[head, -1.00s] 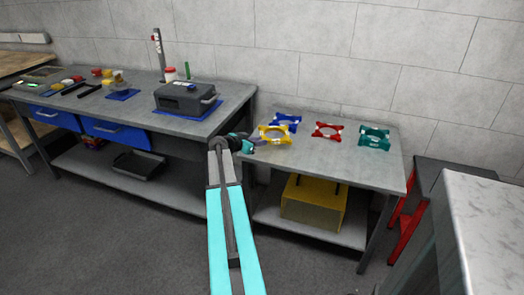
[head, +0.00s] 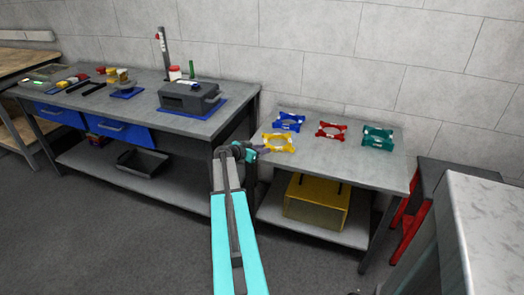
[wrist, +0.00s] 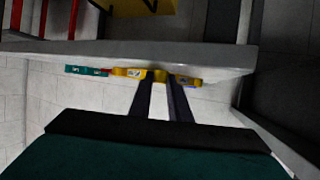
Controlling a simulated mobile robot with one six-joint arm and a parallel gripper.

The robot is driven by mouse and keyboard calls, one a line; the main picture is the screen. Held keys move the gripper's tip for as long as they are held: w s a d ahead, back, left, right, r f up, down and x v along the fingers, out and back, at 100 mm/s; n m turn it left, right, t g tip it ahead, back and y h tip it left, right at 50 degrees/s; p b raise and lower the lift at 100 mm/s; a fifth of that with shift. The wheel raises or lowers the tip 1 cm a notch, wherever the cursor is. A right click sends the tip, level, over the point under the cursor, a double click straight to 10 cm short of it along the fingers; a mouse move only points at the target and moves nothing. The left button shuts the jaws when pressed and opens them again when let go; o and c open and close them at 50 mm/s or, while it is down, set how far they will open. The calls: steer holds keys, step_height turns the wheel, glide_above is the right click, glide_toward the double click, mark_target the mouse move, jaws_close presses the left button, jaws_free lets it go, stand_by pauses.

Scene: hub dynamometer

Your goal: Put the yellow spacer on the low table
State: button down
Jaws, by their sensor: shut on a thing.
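The yellow spacer (head: 278,149), a flat ring with cornered ends, is at the left end of the low table (head: 350,167). My gripper (head: 263,151) is shut on its near left side. In the wrist view, which looks upside down, the two fingers (wrist: 163,78) reach the yellow spacer (wrist: 132,73) level with the tabletop (wrist: 110,52). The spacer looks flat and at or just above the surface; I cannot tell if it touches. The fingers hide part of it.
A blue spacer (head: 290,128) lies close behind the yellow one. A red spacer (head: 332,138) and a teal spacer (head: 377,145) lie to the right. The taller workbench (head: 180,123) stands at left. The low table's front right is clear.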

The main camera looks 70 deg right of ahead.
steer(key=c, duration=1.6)
jaws_free()
steer(key=shift+c, duration=0.2)
steer(key=shift+a, duration=0.15)
steer(key=b+v, duration=0.1)
steer(key=v, duration=1)
steer(key=shift+w+a+b, duration=0.2)
steer(key=shift+a+b, duration=0.15)
steer(key=shift+r, duration=0.1)
